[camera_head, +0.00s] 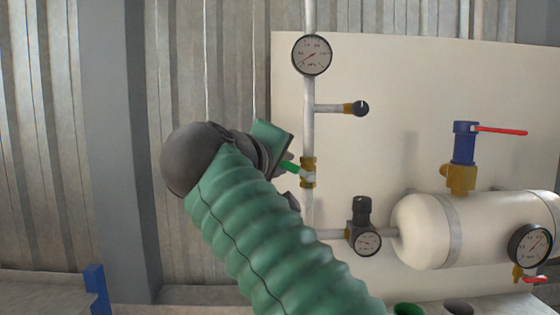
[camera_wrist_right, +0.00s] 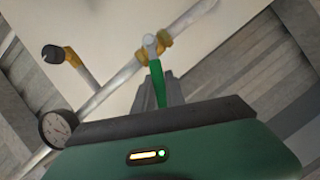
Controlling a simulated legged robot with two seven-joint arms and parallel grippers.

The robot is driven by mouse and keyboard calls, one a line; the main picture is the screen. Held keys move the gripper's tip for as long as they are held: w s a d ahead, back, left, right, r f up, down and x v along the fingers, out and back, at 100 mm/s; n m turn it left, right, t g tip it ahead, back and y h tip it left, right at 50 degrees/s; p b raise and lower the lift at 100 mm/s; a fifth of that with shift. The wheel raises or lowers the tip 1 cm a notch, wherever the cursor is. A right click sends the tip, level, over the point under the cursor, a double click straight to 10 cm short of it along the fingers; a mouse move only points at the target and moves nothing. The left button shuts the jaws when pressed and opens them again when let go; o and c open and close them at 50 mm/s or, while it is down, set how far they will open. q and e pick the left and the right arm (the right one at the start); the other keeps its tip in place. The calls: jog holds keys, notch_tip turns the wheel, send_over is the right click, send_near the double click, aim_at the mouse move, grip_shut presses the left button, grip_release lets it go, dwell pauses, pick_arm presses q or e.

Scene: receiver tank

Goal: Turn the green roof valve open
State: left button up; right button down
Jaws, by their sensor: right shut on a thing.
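The green valve handle (camera_head: 290,167) sticks out to the left from a brass valve body (camera_head: 308,173) on the vertical pipe. My right gripper (camera_head: 283,175) reaches it from the left, with my green-sleeved arm covering much of the middle of the head view. In the right wrist view, the green handle (camera_wrist_right: 157,82) runs from the brass valve (camera_wrist_right: 154,46) down to the gripper's grey fingers (camera_wrist_right: 168,95). The gripper is shut on the handle; the exact finger contact is partly hidden. My left gripper is not in view.
A gauge (camera_head: 312,55) and a black-knobbed side branch (camera_head: 360,108) sit above the valve. A regulator (camera_head: 363,228) is below. To the right are the white tank (camera_head: 425,232) and a blue valve with a red lever (camera_head: 500,130). A pale panel (camera_head: 400,75) stands behind.

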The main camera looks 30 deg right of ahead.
jog(key=shift+r, duration=0.1)
dwell(0.4)
jog(key=c, duration=1.4)
grip_release()
jog(key=shift+w+a, duration=0.1)
jog(key=shift+a, duration=0.05)
jog(key=v, duration=1.7)
jog(key=shift+a+r, duration=0.1)
jog(key=shift+w, duration=0.1)
